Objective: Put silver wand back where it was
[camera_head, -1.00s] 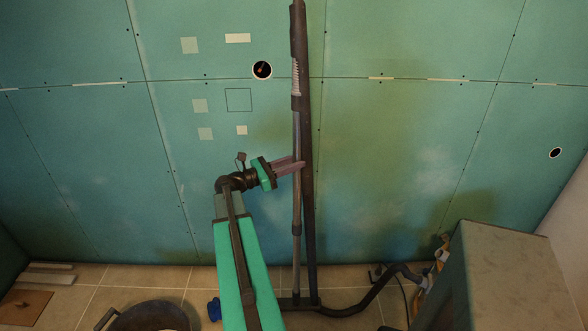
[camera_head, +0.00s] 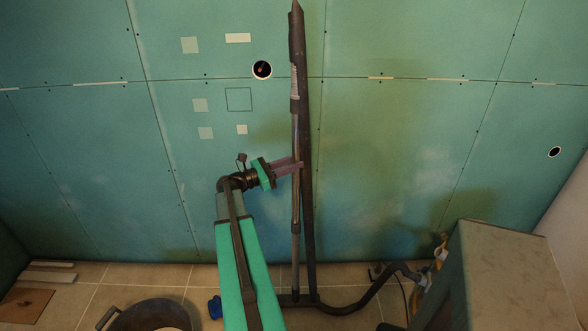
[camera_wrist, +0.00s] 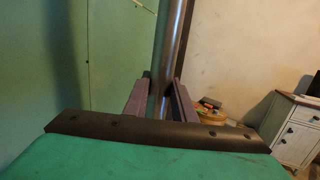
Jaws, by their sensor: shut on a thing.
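The silver wand (camera_head: 296,195) is a long, thin, nearly upright tube in front of the green wall, with a dark upper part and a wide foot (camera_head: 298,301) low down near the floor. My gripper (camera_head: 296,165) reaches in from the left and is shut on the wand around its middle. In the wrist view the wand (camera_wrist: 172,50) rises between the two purple-grey fingers (camera_wrist: 161,98). A dark strip (camera_head: 308,200) runs close along its right side; I cannot tell whether it is a shadow. Whether the foot touches the floor is unclear.
A dark hose (camera_head: 355,306) curves right from the foot towards a grey box-like piece (camera_head: 500,270). A black bucket (camera_head: 150,315) and a blue item (camera_head: 215,308) are on the tiled floor at the left. The wrist view shows a white cabinet (camera_wrist: 292,125) at the right.

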